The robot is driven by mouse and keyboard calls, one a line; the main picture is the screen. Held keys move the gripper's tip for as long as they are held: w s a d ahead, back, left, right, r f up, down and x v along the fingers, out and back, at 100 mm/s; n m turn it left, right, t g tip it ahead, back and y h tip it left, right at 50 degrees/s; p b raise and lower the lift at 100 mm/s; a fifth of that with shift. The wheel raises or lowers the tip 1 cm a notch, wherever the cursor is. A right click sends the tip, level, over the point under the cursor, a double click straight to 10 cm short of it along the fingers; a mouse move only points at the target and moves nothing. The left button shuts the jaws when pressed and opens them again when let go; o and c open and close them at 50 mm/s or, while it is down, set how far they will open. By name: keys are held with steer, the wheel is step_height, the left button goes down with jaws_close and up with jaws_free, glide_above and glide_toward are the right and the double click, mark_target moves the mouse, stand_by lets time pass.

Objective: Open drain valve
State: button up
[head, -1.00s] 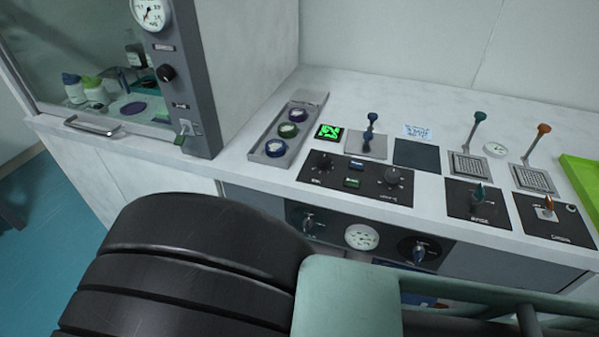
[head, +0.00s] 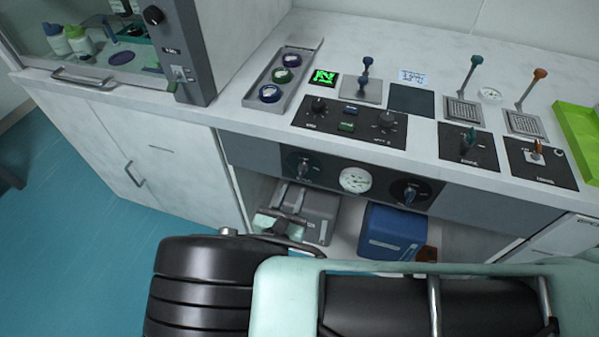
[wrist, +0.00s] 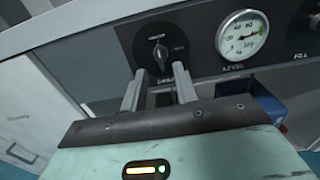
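The drain valve is a dark round knob with a light pointer line (wrist: 160,52), above a partly covered label that seems to read DRAIN. It also shows in the head view as the left knob (head: 303,167) of the grey lower panel. My gripper (wrist: 160,72) points up at it, its two fingers apart with nothing between them. The fingertips appear just below and in front of the knob; whether they touch it I cannot tell. In the head view my gripper (head: 291,190) is partly hidden by my own arm.
A level gauge (wrist: 242,36) sits right of the knob, and a fill knob (head: 410,191) further right. Below the panel is an open bay with a blue container (head: 390,235) and a grey box (head: 322,212). The worktop edge overhangs above.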

mark_target(300, 175)
steer(key=p+x, duration=0.1)
steer(key=x, duration=0.5)
steer(key=shift+w, duration=0.2)
jaws_close()
